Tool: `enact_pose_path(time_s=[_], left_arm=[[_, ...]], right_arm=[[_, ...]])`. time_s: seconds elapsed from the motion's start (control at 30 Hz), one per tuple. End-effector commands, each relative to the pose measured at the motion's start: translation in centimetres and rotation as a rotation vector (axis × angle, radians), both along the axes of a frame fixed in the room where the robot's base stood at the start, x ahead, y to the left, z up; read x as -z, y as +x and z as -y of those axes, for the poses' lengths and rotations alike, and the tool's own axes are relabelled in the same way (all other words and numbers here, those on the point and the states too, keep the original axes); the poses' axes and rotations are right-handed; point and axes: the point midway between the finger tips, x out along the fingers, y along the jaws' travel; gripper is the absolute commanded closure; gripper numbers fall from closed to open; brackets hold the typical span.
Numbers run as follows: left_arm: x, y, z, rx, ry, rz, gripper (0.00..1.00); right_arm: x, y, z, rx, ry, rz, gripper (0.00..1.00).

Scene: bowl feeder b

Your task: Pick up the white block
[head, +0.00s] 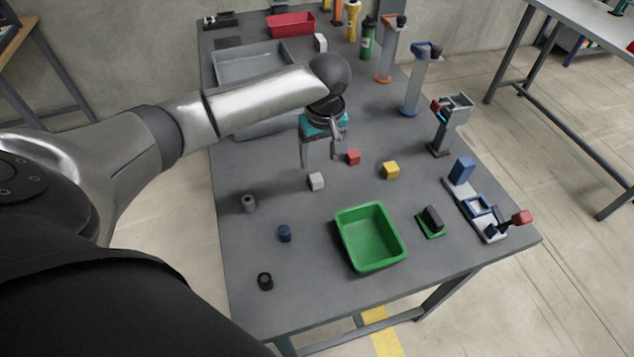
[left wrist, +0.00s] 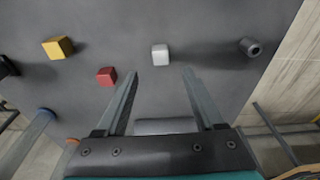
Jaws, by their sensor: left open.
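The white block (head: 316,181) lies on the grey table, below my left gripper in the head view. My left gripper (head: 322,158) is open and empty, its fingers pointing down above the table. In the left wrist view the white block (left wrist: 160,54) lies beyond the fingertips, roughly in line with the gap between them. The open fingers of the left gripper (left wrist: 159,75) do not touch it. My right gripper is not in view.
A red block (head: 353,157) and a yellow block (head: 390,170) lie to the right of the white block. A green tray (head: 342,227) stands nearer the front. A grey cylinder (head: 249,204) and a blue cylinder (head: 285,233) stand to the left. Grey trays are behind the gripper.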

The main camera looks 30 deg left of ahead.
Motion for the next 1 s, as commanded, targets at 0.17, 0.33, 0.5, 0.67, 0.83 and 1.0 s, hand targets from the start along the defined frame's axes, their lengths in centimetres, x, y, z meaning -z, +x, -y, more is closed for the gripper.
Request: enact_pose_path(time_s=[0.17, 0.33, 0.5, 0.67, 0.83, 1.0], left_arm=[[2.9, 0.2, -0.3, -0.001, -0.001, 0.000, 0.30], [3.8, 0.3, -0.4, 0.000, 0.000, 0.000, 0.30], [6.2, 0.4, -0.9, 0.000, 0.001, 0.000, 0.30], [8.2, 0.6, -1.1, 0.001, 0.000, 0.001, 0.30], [8.6, 0.6, -1.2, 0.001, 0.001, 0.003, 0.30], [8.5, 0.6, -1.2, 0.001, 0.000, 0.002, 0.34]], right_arm=[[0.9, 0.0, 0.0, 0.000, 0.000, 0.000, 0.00], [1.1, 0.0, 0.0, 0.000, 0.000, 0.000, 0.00], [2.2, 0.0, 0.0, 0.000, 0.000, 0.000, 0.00], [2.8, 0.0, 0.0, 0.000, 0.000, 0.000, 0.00], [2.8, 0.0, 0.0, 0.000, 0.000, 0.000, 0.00], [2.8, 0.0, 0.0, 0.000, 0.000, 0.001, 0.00]])
